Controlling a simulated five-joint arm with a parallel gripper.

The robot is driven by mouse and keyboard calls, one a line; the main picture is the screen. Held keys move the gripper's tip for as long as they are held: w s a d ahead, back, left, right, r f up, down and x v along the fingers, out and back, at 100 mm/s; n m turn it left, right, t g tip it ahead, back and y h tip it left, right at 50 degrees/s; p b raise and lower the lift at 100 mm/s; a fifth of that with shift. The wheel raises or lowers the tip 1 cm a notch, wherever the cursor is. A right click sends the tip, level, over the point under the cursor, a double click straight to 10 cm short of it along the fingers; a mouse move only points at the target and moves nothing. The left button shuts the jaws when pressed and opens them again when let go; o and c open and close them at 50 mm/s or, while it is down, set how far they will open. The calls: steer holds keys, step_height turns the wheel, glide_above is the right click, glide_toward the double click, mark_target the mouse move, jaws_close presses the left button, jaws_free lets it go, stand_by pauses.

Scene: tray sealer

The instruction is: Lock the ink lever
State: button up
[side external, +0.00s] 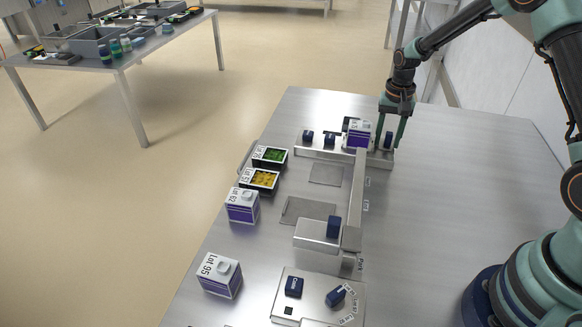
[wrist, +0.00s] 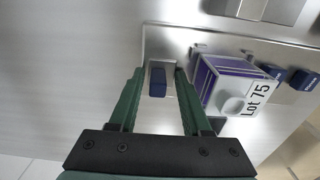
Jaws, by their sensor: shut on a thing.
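A dark blue lever (side external: 388,139) stands at the right end of the far metal panel. I cannot read a label on it, so I cannot tell for sure that it is the ink lever. It also shows in the wrist view (wrist: 158,83). My gripper (side external: 390,143) reaches down over it, with one green finger on each side. In the wrist view my gripper (wrist: 160,72) is shut on the lever. A white and purple ink box marked Lot 75 (wrist: 228,84) sits just right of my right finger in that view. The box also shows in the side view (side external: 359,134).
Two blue knobs (side external: 318,138) stand left of the box. Two food trays (side external: 261,180) and loose ink boxes Lot 62 (side external: 243,206) and Lot 95 (side external: 219,276) lie along the left edge. A knob panel (side external: 315,300) is in front. The table's right side (side external: 455,170) is clear.

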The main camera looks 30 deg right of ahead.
steer(key=shift+s+a+f, duration=0.1)
steer(key=shift+s+a, duration=0.25)
steer(key=shift+s, duration=0.2)
steer(key=shift+s+a, duration=0.3)
steer(key=shift+s, duration=0.25)
steer(key=o, duration=0.8)
steer(key=shift+c, duration=0.2)
steer(key=shift+w, duration=0.1)
steer(key=shift+w+r, duration=0.1)
steer(key=shift+r, duration=3.45)
